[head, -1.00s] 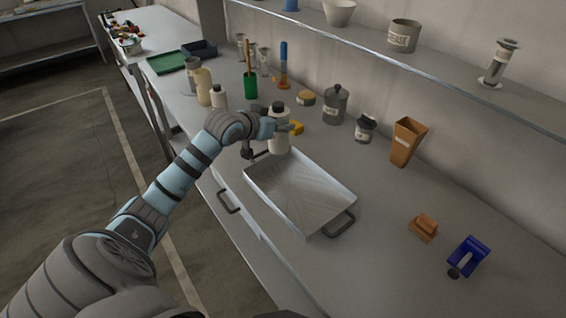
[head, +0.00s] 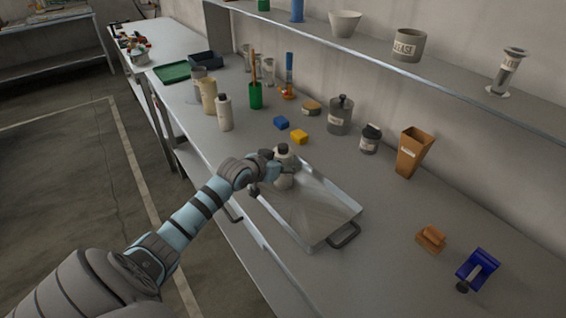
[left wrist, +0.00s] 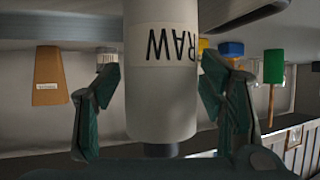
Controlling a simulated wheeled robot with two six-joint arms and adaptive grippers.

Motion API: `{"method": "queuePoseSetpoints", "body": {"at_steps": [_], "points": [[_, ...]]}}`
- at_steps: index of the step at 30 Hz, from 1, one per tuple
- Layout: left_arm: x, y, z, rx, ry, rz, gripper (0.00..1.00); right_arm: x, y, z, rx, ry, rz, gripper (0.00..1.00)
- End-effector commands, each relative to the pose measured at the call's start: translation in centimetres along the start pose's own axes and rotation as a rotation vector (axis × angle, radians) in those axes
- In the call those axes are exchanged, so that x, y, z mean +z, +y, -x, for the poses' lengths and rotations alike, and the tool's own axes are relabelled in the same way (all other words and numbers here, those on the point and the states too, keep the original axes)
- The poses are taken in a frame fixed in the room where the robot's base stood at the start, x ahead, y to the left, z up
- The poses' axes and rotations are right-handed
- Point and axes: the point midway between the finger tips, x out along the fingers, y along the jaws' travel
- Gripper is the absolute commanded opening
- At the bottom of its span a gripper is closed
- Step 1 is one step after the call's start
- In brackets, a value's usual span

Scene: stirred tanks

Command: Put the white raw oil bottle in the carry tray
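The white raw oil bottle (head: 284,181) is upright over the far left end of the metal carry tray (head: 325,213), within its rim. I cannot tell whether its base touches the tray floor. My left gripper (head: 281,166) is around the bottle's upper body. In the left wrist view, the bottle (left wrist: 161,85) appears upside down with its "RAW" label between the two fingers (left wrist: 161,95), which sit close against its sides. My right gripper is not in view.
A blue block (head: 281,123) and a yellow block (head: 299,137) lie behind the tray. Another white bottle (head: 224,113) and a green cup (head: 256,96) stand farther left. A grey canister (head: 340,116) and an orange holder (head: 412,153) stand along the back.

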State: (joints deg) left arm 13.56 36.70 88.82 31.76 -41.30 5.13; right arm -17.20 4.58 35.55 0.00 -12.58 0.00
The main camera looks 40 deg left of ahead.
Motion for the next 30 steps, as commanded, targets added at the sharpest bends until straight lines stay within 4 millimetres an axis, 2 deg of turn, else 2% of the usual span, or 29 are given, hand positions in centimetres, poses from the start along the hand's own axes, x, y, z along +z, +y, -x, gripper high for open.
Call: {"method": "queuePoseSetpoints", "body": {"at_steps": [8, 11, 14, 24, 27, 30], "points": [[-0.1, 0.0, 0.1, 0.0, 0.0, 0.0, 0.67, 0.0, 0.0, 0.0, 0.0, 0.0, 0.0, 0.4], [-0.3, -0.1, 0.6, -0.001, 0.0, -0.002, 0.67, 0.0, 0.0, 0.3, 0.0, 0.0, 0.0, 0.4], [-0.4, -0.2, 2.3, -0.003, -0.001, -0.006, 0.67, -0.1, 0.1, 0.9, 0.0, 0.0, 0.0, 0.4], [-0.6, -0.2, 10.9, -0.004, -0.005, -0.01, 0.67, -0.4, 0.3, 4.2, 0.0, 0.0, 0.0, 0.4], [-0.6, -0.1, 12.0, -0.001, -0.002, -0.007, 0.67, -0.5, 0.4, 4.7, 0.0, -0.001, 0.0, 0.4], [-0.4, 0.1, 12.3, 0.003, 0.0, -0.003, 0.67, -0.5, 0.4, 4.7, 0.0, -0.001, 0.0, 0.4]]}}
